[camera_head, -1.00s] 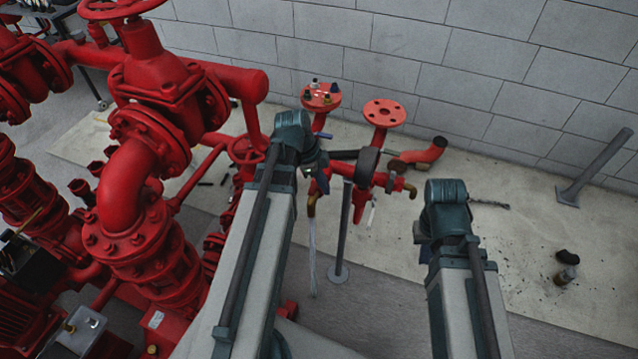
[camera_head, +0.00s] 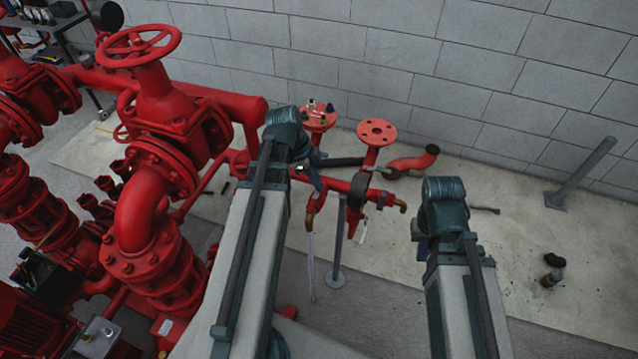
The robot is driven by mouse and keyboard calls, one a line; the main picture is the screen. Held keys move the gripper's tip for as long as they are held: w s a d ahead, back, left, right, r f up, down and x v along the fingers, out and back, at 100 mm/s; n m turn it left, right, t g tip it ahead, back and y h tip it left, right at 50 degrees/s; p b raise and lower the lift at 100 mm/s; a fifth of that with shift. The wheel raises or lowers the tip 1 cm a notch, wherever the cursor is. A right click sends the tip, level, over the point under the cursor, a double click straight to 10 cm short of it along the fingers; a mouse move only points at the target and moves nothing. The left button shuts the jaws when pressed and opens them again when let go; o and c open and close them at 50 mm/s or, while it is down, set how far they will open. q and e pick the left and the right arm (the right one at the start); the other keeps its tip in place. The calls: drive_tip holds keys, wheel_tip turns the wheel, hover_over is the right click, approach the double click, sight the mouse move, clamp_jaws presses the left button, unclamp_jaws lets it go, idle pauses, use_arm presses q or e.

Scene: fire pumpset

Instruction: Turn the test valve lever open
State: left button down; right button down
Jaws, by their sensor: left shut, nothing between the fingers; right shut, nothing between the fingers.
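The red test pipework (camera_head: 333,186) stands in the middle, with a brass elbow at each end of its low pipe. My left gripper (camera_head: 305,168) is at its left part, mostly hidden by my own wrist; it is shut and empty. A small blue piece (camera_head: 316,181) shows at the gripper, slanting down to the right. It may be the test valve lever, but I cannot tell for sure, nor whether the gripper touches it. My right gripper (camera_head: 418,232) is apart from the pipework, to its right, mostly hidden behind my wrist; it is shut and empty.
A round red flange (camera_head: 377,132) and a red disc with small fittings (camera_head: 318,117) rise behind the pipework. A grey support post (camera_head: 337,240) stands below it. Large red pump piping (camera_head: 145,205) fills the left. Floor is mostly clear at right, before a block wall.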

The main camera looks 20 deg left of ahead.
sight(313, 206)
use_arm(q)
drive_tip(key=shift+d+m+g, duration=0.2)
drive_tip(key=shift+m+g, duration=0.2)
drive_tip(key=shift+m, duration=0.7)
drive_tip(key=shift+f, duration=0.1)
wheel_tip(313, 206, down, 9)
drive_tip(key=b, duration=0.9)
drive_tip(key=shift+a+f, duration=0.1)
drive_tip(key=shift+a, duration=0.25)
drive_tip(key=shift+s+a, duration=0.1)
drive_tip(key=shift+a, duration=0.5)
